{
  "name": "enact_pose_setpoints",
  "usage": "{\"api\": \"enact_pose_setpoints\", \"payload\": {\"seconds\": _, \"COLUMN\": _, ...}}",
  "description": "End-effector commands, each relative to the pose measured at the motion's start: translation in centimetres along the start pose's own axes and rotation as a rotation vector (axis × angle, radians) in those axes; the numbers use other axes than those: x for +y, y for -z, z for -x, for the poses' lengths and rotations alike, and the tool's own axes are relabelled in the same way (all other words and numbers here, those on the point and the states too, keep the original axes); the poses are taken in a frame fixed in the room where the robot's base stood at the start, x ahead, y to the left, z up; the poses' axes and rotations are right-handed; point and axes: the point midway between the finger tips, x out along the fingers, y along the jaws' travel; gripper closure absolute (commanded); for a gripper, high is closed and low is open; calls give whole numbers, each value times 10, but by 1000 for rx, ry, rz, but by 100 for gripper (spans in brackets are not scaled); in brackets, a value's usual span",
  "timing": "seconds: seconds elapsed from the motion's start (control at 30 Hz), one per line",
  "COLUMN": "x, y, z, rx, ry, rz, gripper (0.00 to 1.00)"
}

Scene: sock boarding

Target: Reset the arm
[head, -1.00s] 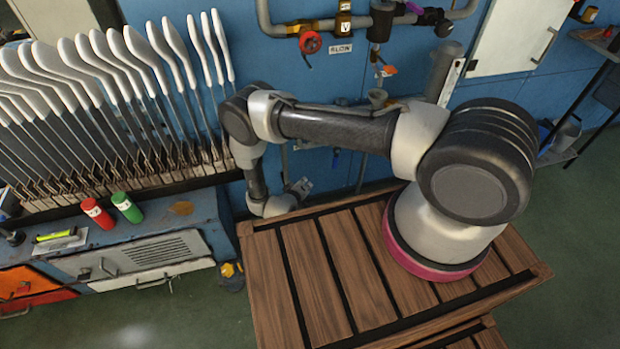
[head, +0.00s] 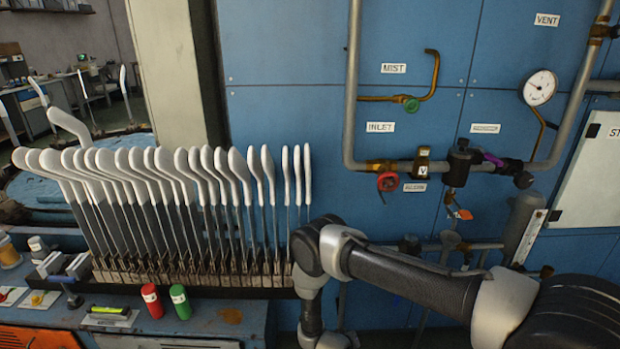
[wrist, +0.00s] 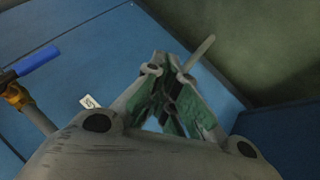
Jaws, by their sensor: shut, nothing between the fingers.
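My arm reaches in from the lower right in the head view, with its elbow over the right end of the sock-board rack and its last links hanging down. The gripper itself is cut off or hidden at the bottom edge there. In the wrist view my gripper (wrist: 173,82) shows with its grey and green fingers drawn together, shut and empty. Blue wall panelling lies behind it.
A row of white-topped boards (head: 180,170) stands in a rack left of my arm. A red can (head: 151,301) and a green can (head: 180,302) stand before it. Pipes with a red valve (head: 388,182) and a gauge (head: 540,87) cover the blue wall.

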Motion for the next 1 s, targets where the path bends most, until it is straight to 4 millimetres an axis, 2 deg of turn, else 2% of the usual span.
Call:
{"api": "enact_pose_setpoints", "payload": {"seconds": 0.03, "x": -8, "y": -23, "z": 2, "rx": -63, "ry": 66, "rz": 9, "gripper": 100}}
{"api": "enact_pose_setpoints", "payload": {"seconds": 0.07, "x": -13, "y": -32, "z": 6, "rx": -100, "ry": 107, "rz": 11, "gripper": 100}}
{"api": "enact_pose_setpoints", "payload": {"seconds": 0.17, "x": -30, "y": -40, "z": 28, "rx": -211, "ry": 243, "rz": 7, "gripper": 100}}
{"api": "enact_pose_setpoints", "payload": {"seconds": 0.3, "x": -38, "y": -22, "z": 74, "rx": -356, "ry": 401, "rz": -6, "gripper": 100}}
{"api": "enact_pose_setpoints", "payload": {"seconds": 0.47, "x": -22, "y": 19, "z": 137, "rx": -495, "ry": 536, "rz": -14, "gripper": 100}}
{"api": "enact_pose_setpoints", "payload": {"seconds": 0.57, "x": 4, "y": 51, "z": 184, "rx": -578, "ry": 605, "rz": -12, "gripper": 100}}
{"api": "enact_pose_setpoints", "payload": {"seconds": 0.67, "x": 42, "y": 81, "z": 232, "rx": -647, "ry": 653, "rz": -5, "gripper": 100}}
{"api": "enact_pose_setpoints", "payload": {"seconds": 0.8, "x": 107, "y": 114, "z": 296, "rx": -714, "ry": 689, "rz": 9, "gripper": 100}}
{"api": "enact_pose_setpoints", "payload": {"seconds": 1.0, "x": 210, "y": 138, "z": 377, "rx": -759, "ry": 688, "rz": 22, "gripper": 100}}
